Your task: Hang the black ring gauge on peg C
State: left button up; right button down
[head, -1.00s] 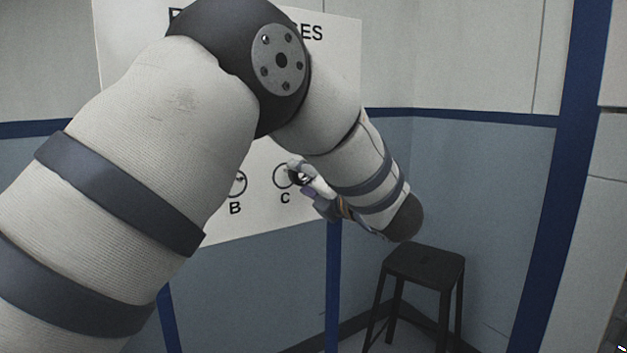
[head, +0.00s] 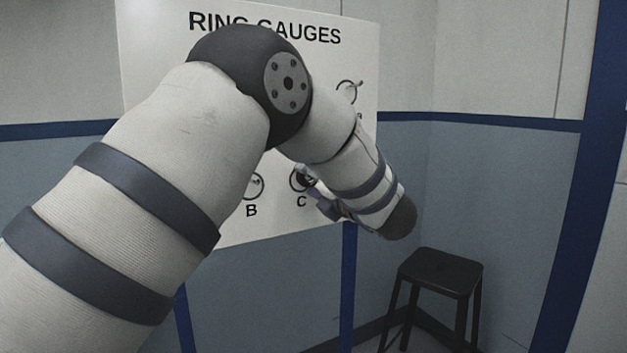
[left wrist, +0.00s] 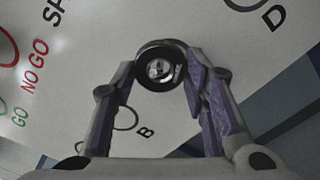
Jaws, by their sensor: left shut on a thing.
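My left gripper (left wrist: 162,68) is shut on the black ring gauge (left wrist: 178,52), which sits between its fingertips in front of the board. A bright round metal end, seemingly peg C (left wrist: 158,69), shows inside the ring's bore. I cannot tell whether the ring is around the peg or only lined up before it. In the head view the left gripper (head: 318,192) is at the printed circle over the letter C, partly hidden by my forearm. The ring's dark edge is small there. My right gripper is not in view.
The white RING GAUGES board (head: 150,80) hangs on the wall. Peg B's circle (head: 254,186) is left of C, and another peg with a circle (head: 347,91) is at the upper right. A black stool (head: 440,272) stands at the lower right.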

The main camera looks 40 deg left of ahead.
pick_arm(q)
jog(key=o, duration=1.3)
jog(key=shift+o, duration=0.2)
jog(key=shift+d, duration=0.15)
